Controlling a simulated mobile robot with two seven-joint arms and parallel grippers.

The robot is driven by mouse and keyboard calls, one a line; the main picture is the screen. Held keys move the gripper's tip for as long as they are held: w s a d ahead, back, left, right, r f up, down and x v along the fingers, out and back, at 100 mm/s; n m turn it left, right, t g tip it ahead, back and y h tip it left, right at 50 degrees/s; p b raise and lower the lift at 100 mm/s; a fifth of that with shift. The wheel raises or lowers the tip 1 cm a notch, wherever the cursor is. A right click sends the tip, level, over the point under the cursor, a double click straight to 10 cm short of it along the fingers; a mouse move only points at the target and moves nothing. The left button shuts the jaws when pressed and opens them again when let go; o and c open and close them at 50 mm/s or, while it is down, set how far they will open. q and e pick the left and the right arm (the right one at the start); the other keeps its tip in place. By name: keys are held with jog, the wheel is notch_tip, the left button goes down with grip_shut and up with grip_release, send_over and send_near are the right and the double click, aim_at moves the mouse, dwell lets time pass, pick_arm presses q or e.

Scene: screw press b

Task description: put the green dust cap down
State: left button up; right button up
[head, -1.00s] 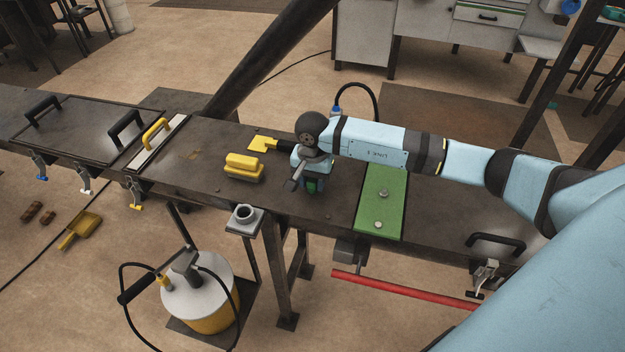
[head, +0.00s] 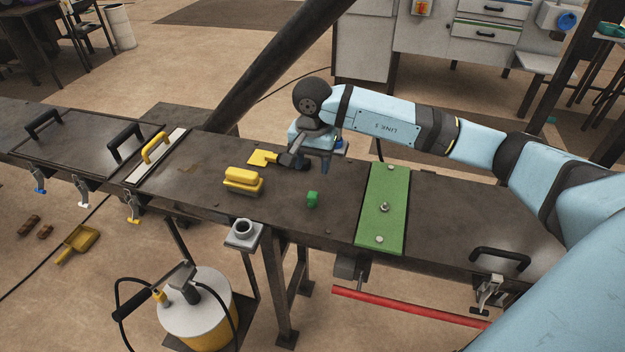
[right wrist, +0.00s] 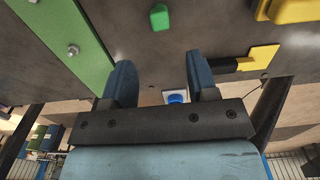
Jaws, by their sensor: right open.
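The green dust cap (head: 312,199) stands on the dark workbench top (head: 285,212), between the yellow brush and the green plate. It also shows in the right wrist view (right wrist: 159,17), at the top centre, beyond my fingers and touching neither. My right gripper (head: 324,167) is above the bench behind the cap in the head view. Its two blue fingers are spread apart and empty in the right wrist view (right wrist: 160,76). My left gripper is in neither view.
A yellow-handled brush (head: 243,181) and a yellow scraper (head: 262,157) lie left of the cap. A green plate (head: 382,222) with several bolts lies to the right. A grey socket bracket (head: 243,234) sticks out at the front edge. Bare bench surrounds the cap.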

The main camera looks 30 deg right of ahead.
jog(key=s+a+m+t+y, duration=0.2)
jog(key=s+a+m+y, duration=0.2)
jog(key=a+m+y, duration=0.35)
jog(key=s+a+f+m+t+y, duration=0.1)
jog(key=s+a+m+y, duration=0.2)
jog(key=a+m+y, duration=0.45)
jog(key=s+a+m+t+y, duration=0.2)
jog(key=s+a+m+y, duration=0.3)
jog(key=a, duration=0.5)
jog(key=d+f+m+t+h, duration=0.3)
jog(key=f+m+t+h, duration=0.25)
jog(key=m, duration=0.75)
jog(key=d+f+m+t+h, duration=0.4)
jog(key=m+t+h, duration=0.15)
jog(key=m, duration=0.65)
jog(key=s+d+f+m+g+h, duration=0.4)
jog(key=s+f+m+g+h, duration=0.15)
jog(key=s+f+m, duration=0.8)
notch_tip(320, 180, up, 7)
jog(key=w+p, duration=0.1)
jog(key=p, duration=0.7)
jog(key=shift+d, duration=0.35)
